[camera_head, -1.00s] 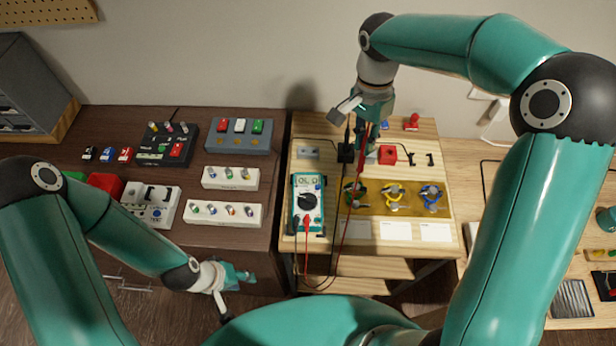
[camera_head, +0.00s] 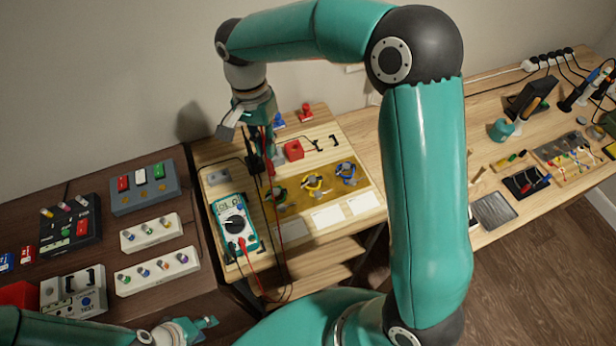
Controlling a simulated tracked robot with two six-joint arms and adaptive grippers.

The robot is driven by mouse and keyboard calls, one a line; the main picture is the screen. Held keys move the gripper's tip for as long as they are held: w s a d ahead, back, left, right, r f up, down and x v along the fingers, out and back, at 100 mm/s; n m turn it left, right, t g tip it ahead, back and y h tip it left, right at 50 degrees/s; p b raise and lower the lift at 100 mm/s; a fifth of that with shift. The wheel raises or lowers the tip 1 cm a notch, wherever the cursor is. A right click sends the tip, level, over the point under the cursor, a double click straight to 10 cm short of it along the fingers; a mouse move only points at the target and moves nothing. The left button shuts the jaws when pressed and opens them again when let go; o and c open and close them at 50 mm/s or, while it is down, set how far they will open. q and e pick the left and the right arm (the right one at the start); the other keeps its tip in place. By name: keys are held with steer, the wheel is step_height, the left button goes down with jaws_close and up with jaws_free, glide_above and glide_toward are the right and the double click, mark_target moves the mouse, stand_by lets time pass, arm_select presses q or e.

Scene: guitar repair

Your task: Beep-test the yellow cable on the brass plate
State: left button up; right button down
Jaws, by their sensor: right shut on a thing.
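The yellow cable (camera_head: 313,184) is a small coil in the middle of the brass plate (camera_head: 294,201). It lies between the green cable (camera_head: 276,195) and the blue cable (camera_head: 346,172). The teal multimeter (camera_head: 234,224) lies left of the plate, its display too small to read. My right gripper (camera_head: 269,143) is shut on a red test probe (camera_head: 269,166), upright near the plate's far left corner; its tip contact is unclear. The red lead hangs down past the meter. My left gripper (camera_head: 197,328) appears open and empty at the bottom edge, partly cut off.
A red block (camera_head: 293,150) and red and blue items stand behind the plate. White cards (camera_head: 327,218) lie in front of it. Pedals fill the dark bench (camera_head: 205,268) at left. A tool bench (camera_head: 440,125) is at right. My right arm hides part of the middle.

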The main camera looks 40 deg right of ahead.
steer(key=s+d+f, duration=0.2)
steer(key=d+f, duration=0.3)
steer(key=d, duration=0.4)
steer(key=shift+s+d, duration=0.2)
steer(key=shift+d, duration=0.05)
stand_by(1.2)
steer(key=shift+f+b, duration=0.55)
steer(key=shift+b, duration=0.2)
stand_by(3.0)
steer(key=shift+r, duration=0.15)
steer(key=shift+r+p, duration=0.75)
steer(key=shift+r, duration=2.15)
